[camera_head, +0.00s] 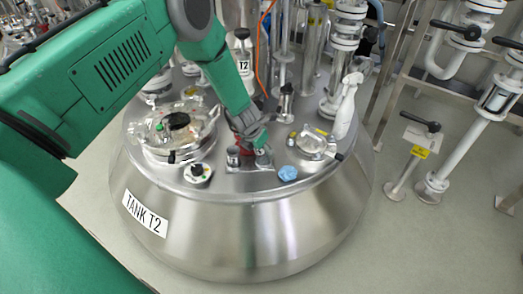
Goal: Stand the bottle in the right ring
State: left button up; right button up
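A white spray bottle (347,105) stands upright on the right side of the tank top. My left gripper (256,146) points down over the front middle of the tank top, left of the spray bottle and apart from it. Its fingers are small and partly hidden by the arm, so I cannot tell whether it is open or shut. A small metal fixture (250,167) with short round parts sits just below it. I cannot make out clearly which part is the right ring. Something dark red shows beside the gripper. My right gripper is not in view.
The steel tank (245,230) is labelled TANK T2. A round hatch (180,135) is at left and a smaller lidded port (315,145) at right. A crumpled blue cloth (288,173) lies near the front edge. Pipes and valves stand behind and right.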

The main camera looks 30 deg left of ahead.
pick_arm(q)
jog(key=shift+w+d+r, duration=0.1)
jog(key=shift+d+r, duration=0.25)
jog(key=shift+d, duration=0.35)
jog(key=shift+d+r, duration=0.1)
jog(key=shift+r, duration=0.45)
jog(key=p+v, duration=0.4)
jog(key=v, duration=0.7)
jog(key=s+d+f+m+g+y, duration=0.1)
jog(key=s+f+m, duration=0.3)
jog(key=s+m, duration=0.35)
jog(key=s+d+f+m+g+y, duration=0.1)
jog(key=s+f+m, duration=0.3)
jog(key=s+m, duration=0.35)
jog(key=s+d+m+g, duration=0.1)
jog(key=s+d+m, duration=0.2)
jog(key=s+m, duration=0.7)
jog(key=s+d+m+h, duration=0.1)
jog(key=s+d+m, duration=0.2)
jog(key=s+m, duration=0.7)
jog(key=shift+s+d+f+m+g+h, duration=0.3)
jog(key=shift+f+m+g, duration=0.1)
jog(key=shift+f, duration=0.1)
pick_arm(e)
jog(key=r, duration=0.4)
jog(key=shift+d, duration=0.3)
